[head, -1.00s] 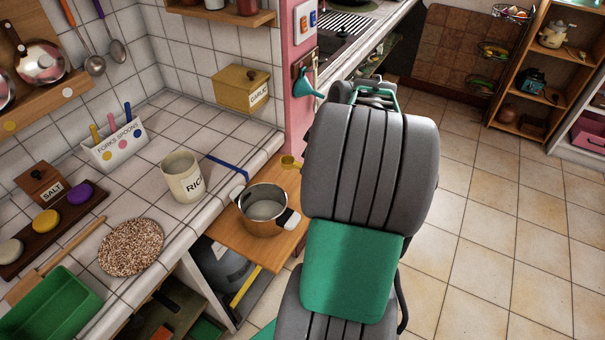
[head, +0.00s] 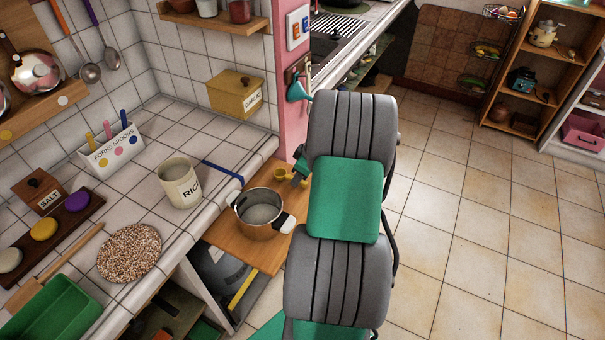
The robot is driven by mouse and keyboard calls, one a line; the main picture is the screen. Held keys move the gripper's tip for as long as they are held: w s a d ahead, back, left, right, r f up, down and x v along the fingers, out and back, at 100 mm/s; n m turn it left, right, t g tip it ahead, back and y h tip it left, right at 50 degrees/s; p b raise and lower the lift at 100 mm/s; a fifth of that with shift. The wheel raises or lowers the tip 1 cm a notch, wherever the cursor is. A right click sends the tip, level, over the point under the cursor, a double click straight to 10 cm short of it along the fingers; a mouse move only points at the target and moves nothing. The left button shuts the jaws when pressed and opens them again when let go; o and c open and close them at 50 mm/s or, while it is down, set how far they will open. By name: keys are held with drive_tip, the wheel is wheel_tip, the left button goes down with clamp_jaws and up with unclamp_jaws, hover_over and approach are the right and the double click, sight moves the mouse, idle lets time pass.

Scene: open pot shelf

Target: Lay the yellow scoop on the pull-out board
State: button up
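The yellow scoop (head: 282,174) shows at the far right part of the wooden pull-out board (head: 232,247), beyond the pot. Its handle end is hidden by my gripper and arm. I cannot tell whether the scoop rests on the board or is just above it. My gripper (head: 300,172) shows only as a small teal and dark part right beside the scoop, mostly hidden behind my arm. Whether its fingers are open or shut on the scoop does not show.
A steel pot (head: 262,213) with dark and white handles stands on the board, close in front of the scoop. A teal utensil (head: 298,89) hangs on the pink pillar. Open floor lies right.

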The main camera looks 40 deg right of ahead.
drive_tip(key=o, duration=0.4)
drive_tip(key=shift+s+d+r, duration=0.1)
drive_tip(key=shift+r, duration=0.4)
drive_tip(key=v, duration=1.1)
drive_tip(key=w+a+r+m, duration=0.1)
drive_tip(key=a+r, duration=0.1)
drive_tip(key=a, duration=0.9)
drive_tip(key=w+a+r+m, duration=0.1)
drive_tip(key=a+r, duration=0.2)
drive_tip(key=a, duration=0.8)
drive_tip(key=shift+m+g+h, duration=0.3)
drive_tip(key=shift+m+h, duration=0.4)
drive_tip(key=shift+m, duration=0.2)
drive_tip(key=shift+s+a+f+b, duration=0.1)
drive_tip(key=shift+s+a+f, duration=0.15)
drive_tip(key=shift+s+a, duration=1.3)
drive_tip(key=shift+s+a+f+b, duration=0.15)
drive_tip(key=shift+s+a+f, duration=0.1)
drive_tip(key=shift+s+a, duration=1.3)
drive_tip(key=shift+s+a+f+b, duration=0.1)
drive_tip(key=shift+s+a+f, duration=0.15)
drive_tip(key=shift+s+a, duration=1.3)
